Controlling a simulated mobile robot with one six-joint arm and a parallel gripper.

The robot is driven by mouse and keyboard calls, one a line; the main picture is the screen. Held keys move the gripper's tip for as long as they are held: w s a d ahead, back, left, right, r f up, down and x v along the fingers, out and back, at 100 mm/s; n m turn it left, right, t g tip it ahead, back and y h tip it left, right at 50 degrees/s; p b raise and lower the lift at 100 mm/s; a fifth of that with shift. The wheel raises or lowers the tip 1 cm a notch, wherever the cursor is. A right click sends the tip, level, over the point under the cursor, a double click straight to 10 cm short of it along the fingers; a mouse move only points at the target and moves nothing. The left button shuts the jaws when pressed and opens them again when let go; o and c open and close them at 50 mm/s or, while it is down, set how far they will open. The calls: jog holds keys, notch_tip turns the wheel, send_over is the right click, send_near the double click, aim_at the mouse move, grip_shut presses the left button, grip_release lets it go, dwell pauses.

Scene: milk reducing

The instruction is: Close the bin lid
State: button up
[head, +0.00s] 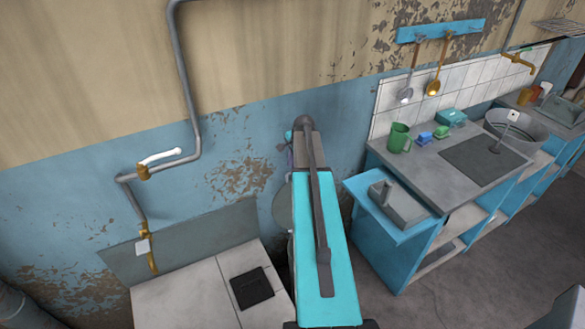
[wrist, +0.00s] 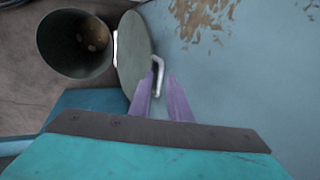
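The bin (wrist: 72,58) is a dark, round, open container at the upper left of the wrist view, with a few small things inside. Its round grey-green lid (wrist: 133,50) stands raised on edge beside the bin's mouth, near the blue wall. A pale bent handle (wrist: 158,72) shows at the lid's right side. My gripper (wrist: 158,84) has two purple fingers spread apart, with the handle seen between their tips; contact cannot be told. In the head view the lid (head: 283,208) shows partly behind my arm, and the bin is mostly hidden.
A pale stove-like unit (head: 185,300) with a black square stands at the left. A blue counter (head: 375,240) with a green mug (head: 399,137) stands at the right. A grey pipe (head: 186,80) runs down the wall.

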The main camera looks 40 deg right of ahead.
aim_at(290, 173)
jog(key=shift+p+x, duration=0.75)
jog(key=shift+x, duration=1.75)
grip_shut()
